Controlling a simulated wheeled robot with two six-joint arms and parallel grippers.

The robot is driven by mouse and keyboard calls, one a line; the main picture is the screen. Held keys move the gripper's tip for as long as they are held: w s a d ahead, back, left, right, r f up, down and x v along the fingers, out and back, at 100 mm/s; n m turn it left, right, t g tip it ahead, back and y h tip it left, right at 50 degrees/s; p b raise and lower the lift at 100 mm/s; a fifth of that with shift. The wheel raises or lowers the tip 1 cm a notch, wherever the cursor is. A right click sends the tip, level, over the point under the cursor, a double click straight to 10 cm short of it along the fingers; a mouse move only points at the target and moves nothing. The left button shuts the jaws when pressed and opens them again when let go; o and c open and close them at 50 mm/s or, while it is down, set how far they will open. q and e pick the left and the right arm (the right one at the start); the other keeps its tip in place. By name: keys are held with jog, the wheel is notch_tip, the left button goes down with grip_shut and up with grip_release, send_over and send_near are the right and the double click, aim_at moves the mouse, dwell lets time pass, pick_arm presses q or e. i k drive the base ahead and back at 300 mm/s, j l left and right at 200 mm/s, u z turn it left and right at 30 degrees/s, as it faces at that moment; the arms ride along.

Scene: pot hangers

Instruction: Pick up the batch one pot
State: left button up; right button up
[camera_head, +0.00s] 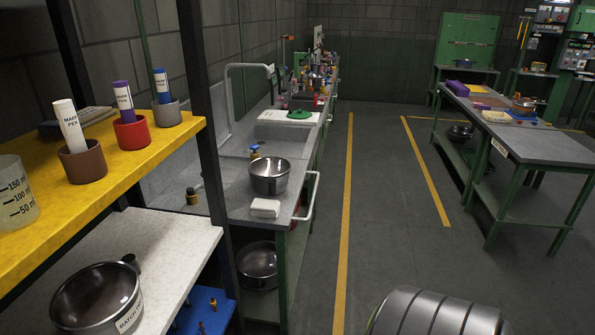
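A dark metal pot (97,297) with a black handle sits on the white lower shelf (150,248) at the bottom left. A white label on its side begins with "BATCH"; the rest is too unclear to read. Its inside looks empty, and the frame cuts off its lower edge. Neither of my grippers is in view.
Above the pot, a yellow shelf (130,165) holds pens in cups and a beaker (15,193). A black post (205,130) stands right of it. A counter holds another metal pot (269,177). Open floor (385,200) lies between counter and right workbench (550,148).

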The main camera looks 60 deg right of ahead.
aim_at(270, 178)
jog(key=z, duration=1.6)
jog(key=i+l, duration=0.7)
jog(key=i+j+u, duration=0.05)
jog(key=i, duration=0.05)
